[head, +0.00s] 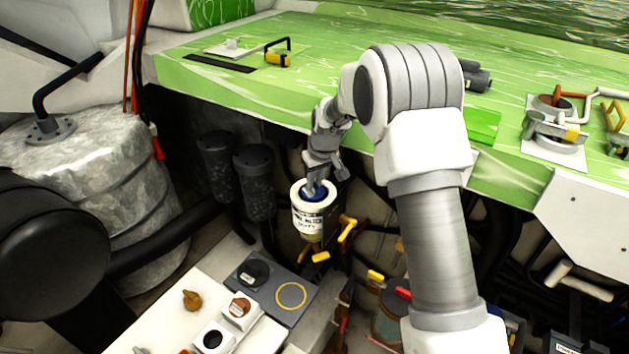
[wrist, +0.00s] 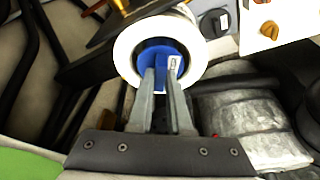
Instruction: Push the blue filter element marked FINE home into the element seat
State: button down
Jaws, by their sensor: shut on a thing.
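The blue filter element (head: 314,194) sits inside the round white seat housing (head: 308,220), which carries a printed label. Only its blue top shows in the head view. In the wrist view the blue element (wrist: 177,62) lies within the white ring (wrist: 127,48), with a small white tag whose lettering is too small to read. My gripper (head: 317,184) reaches down into the housing's mouth from above. In the wrist view my gripper's two fingers (wrist: 165,78) are shut on the element's raised blue grip. How deep the element sits is hidden.
A green deck (head: 350,50) overhangs behind the housing. Two black cylinders (head: 235,170) stand left of it. Yellow-handled valves (head: 347,229) are close at its right. A grey panel (head: 270,285) with a black knob and a yellow ring lies in front.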

jog(key=shift+f+b, duration=1.55)
jog(key=shift+f, duration=0.5)
jog(key=c, duration=0.8)
grip_release()
jog(key=v, duration=1.7)
jog(key=shift+s+d+r, duration=0.1)
jog(key=shift+d+r, duration=0.05)
